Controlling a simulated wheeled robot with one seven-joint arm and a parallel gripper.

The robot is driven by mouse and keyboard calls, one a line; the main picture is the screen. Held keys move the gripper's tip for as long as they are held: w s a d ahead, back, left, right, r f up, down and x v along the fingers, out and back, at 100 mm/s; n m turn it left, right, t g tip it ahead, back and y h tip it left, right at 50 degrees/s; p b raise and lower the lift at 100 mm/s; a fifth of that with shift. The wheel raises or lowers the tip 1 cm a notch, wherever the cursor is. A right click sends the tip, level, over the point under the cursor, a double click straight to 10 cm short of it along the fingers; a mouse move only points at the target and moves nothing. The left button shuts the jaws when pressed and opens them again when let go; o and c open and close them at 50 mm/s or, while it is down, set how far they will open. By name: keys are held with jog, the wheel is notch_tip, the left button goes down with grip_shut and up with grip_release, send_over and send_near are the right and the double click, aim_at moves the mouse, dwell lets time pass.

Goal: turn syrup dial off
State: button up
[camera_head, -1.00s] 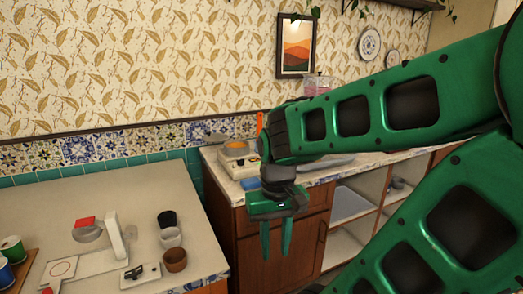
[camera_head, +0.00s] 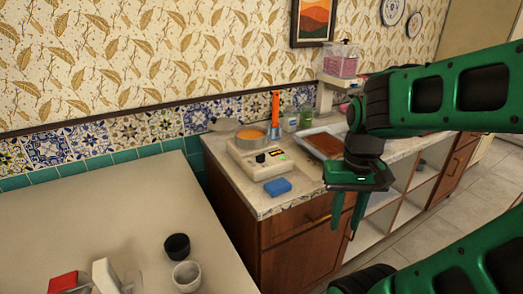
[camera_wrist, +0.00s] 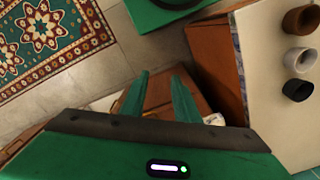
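A white countertop unit (camera_head: 243,162) stands on the back counter with a round pan of orange contents (camera_head: 250,139) on top. Its front has a dark knob (camera_head: 261,157), which looks like the dial, and a small lit green light (camera_head: 283,157). The dial's setting is too small to read. My gripper (camera_head: 346,222) hangs in front of the counter's edge, to the right of the unit and apart from it. Its two fingers point down, spread and empty. In the wrist view my gripper (camera_wrist: 160,82) shows the same spread fingers; the unit is not visible there.
A blue block (camera_head: 278,187) lies in front of the unit. An orange upright item (camera_head: 275,112), jars (camera_head: 290,121) and a brown-filled tray (camera_head: 322,143) stand nearby. Cups (camera_head: 177,246) stand on the left counter (camera_head: 90,220). A patterned rug (camera_wrist: 45,40) lies on the floor.

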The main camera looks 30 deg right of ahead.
jog(key=shift+s+r, duration=0.1)
notch_tip(320, 180, up, 7)
jog(key=m, duration=1.2)
send_over(260, 158)
jog(key=f, duration=0.9)
jog(key=shift+w+d+f, duration=0.25)
jog(key=shift+w+f, duration=0.05)
jog(key=shift+w, duration=0.1)
